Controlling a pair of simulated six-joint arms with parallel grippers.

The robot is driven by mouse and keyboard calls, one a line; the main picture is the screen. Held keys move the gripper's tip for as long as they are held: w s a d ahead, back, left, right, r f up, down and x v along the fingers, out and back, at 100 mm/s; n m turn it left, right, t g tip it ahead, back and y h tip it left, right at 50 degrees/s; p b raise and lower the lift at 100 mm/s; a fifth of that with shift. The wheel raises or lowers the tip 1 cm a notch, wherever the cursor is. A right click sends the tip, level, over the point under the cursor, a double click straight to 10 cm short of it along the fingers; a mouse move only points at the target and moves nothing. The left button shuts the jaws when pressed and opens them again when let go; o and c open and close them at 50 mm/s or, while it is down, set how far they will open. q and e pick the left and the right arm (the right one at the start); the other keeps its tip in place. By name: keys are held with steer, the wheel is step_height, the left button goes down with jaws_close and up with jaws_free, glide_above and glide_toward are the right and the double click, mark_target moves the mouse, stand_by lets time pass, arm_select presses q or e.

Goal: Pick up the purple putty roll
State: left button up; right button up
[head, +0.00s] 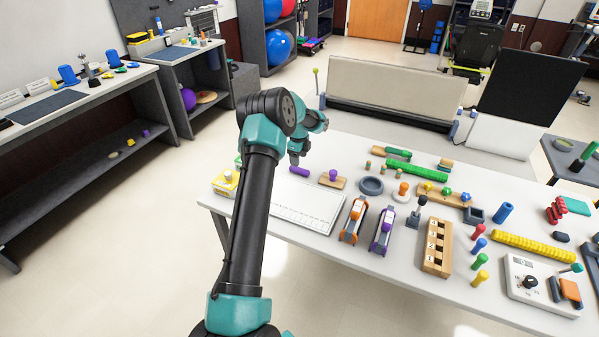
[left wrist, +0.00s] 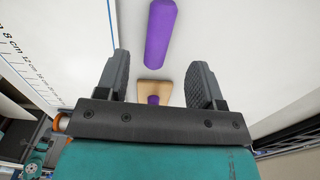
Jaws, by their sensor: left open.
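The purple putty roll (head: 299,171) lies on the white table near its left end, just below my left gripper in the head view. In the left wrist view the purple putty roll (left wrist: 160,35) shows as a smooth cylinder ahead of the fingertips, roughly lined up with the gap between them. My left gripper (left wrist: 158,63) is open with nothing between its fingers. In the head view my left gripper (head: 294,158) hangs above the table close to the roll, its fingers small and hard to make out. My right gripper is in neither view.
A wooden block with a purple knob (head: 333,179) stands right of the roll. A white ruled board (head: 308,206) lies in front, and a yellow item (head: 225,182) sits at the left edge. Putty rolls, pegs and hand grips crowd the table to the right.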

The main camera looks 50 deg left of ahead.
mark_target(299, 169)
arm_select(q)
steer(key=shift+f, duration=0.5)
steer(key=shift+d+f, duration=0.15)
steer(key=shift+f, duration=1.15)
steer(key=shift+d+f, duration=0.1)
steer(key=shift+f, duration=1.2)
steer(key=c, duration=1)
